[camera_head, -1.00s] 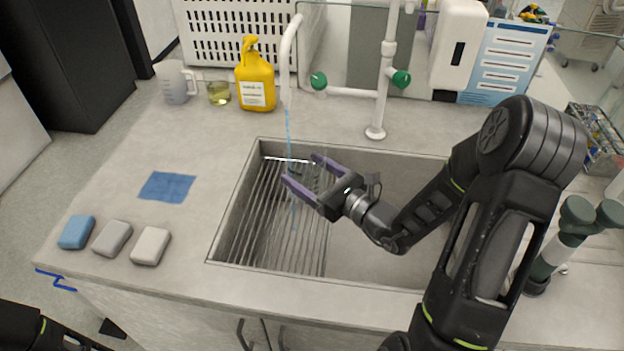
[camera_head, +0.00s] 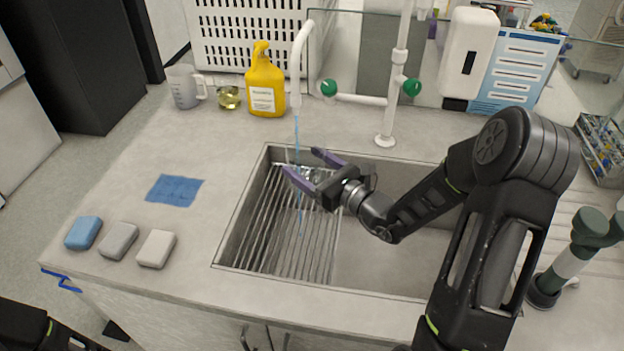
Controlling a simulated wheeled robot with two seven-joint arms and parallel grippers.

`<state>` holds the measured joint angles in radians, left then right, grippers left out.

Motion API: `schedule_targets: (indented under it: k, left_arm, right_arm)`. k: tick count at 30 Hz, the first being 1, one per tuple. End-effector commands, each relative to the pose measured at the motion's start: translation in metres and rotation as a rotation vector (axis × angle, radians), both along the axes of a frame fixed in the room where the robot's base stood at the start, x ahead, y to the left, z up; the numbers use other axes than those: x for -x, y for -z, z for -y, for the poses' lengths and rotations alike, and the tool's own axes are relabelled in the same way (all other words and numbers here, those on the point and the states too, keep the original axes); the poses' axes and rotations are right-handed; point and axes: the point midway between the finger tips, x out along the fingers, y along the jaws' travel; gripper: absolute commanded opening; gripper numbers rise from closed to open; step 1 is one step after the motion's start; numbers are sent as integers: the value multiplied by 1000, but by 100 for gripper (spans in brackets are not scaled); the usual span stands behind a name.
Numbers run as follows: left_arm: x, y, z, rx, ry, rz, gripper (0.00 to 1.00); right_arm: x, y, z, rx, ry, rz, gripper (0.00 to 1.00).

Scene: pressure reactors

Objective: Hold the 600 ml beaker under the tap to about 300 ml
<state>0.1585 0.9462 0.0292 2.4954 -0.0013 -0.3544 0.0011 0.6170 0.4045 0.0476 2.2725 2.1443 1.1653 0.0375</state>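My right gripper (camera_head: 302,164) reaches over the left half of the sink, its purple fingers spread around a clear glass beaker (camera_head: 308,172). The beaker is very faint; only pale edges and glints show, and its marks and water level cannot be read. The white tap (camera_head: 297,70) stands behind, its spout above the fingers. A thin blue water stream (camera_head: 297,130) falls from the spout between the fingers, and a blue line also shows lower down, over the drain rack. My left gripper is out of view; only part of my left arm shows at the bottom left.
The sink (camera_head: 385,265) has a ribbed rack on its left side. A jug (camera_head: 184,88), a small beaker of yellow liquid (camera_head: 229,98) and a yellow bottle (camera_head: 264,85) stand behind left. A blue cloth (camera_head: 174,190) and three sponge-like blocks (camera_head: 118,241) lie on the left counter.

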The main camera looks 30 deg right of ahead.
Motion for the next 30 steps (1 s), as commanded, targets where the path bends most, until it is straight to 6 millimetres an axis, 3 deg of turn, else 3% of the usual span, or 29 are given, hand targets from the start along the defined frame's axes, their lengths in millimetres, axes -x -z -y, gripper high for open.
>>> schedule_targets:
  k: [13, 30]
  left_arm:
    - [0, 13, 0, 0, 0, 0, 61]
    - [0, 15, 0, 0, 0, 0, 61]
  right_arm:
    - [-50, 0, 3, 0, 0, 2, 28]
    - [-53, -1, 4, 0, 0, 2, 28]
